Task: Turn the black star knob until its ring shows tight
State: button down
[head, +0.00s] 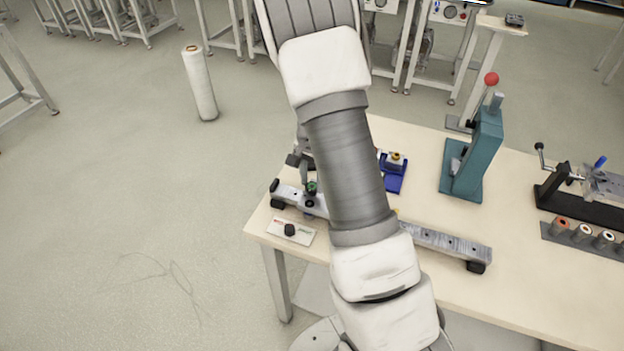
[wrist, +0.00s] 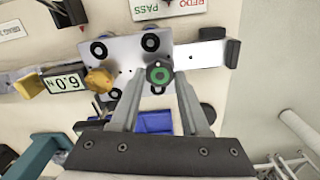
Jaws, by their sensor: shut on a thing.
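The black star knob (wrist: 158,75) sits on the silver rail (wrist: 205,56) in the wrist view. Its top shows a green disc or ring around a dark centre; any finer marking is too small to read. My gripper (wrist: 160,80) is shut on the knob, one finger on each side. In the head view the knob (head: 312,187) shows as a small green and black spot on the rail (head: 446,242), beside my arm. My arm hides the middle of the rail there.
A display reading 6.0 N (wrist: 66,84) and a yellow knob (wrist: 98,79) are beside my gripper. A blue fixture (head: 394,182) and teal press (head: 475,155) stand to the right.

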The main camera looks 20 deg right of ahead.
jog(key=shift+w+d+r, duration=0.1)
jog(key=shift+w+r, duration=0.1)
jog(key=c, duration=0.7)
grip_release()
jog(key=o, duration=0.3)
jog(key=shift+s+f, duration=0.1)
jog(key=shift+s, duration=0.05)
notch_tip(320, 180, up, 17)
jog(key=shift+r+p, duration=0.2)
jog(key=shift+p, duration=0.2)
jog(key=s+a+r+n+t, duration=0.3)
jog(key=s+a+r+n, duration=0.25)
jog(key=s+r, duration=0.5)
jog(key=s+a+n+t, duration=0.1)
jog(key=s+n, duration=0.1)
jog(key=s, duration=0.2)
jog(key=s+a+n, duration=0.2)
jog(key=s, duration=0.2)
jog(key=s+a+n+t, duration=0.1)
jog(key=s+n, duration=0.1)
jog(key=s, duration=0.3)
jog(key=shift+a+r+t, duration=0.15)
jog(key=shift+a+t, duration=0.15)
jog(key=shift+a, duration=0.05)
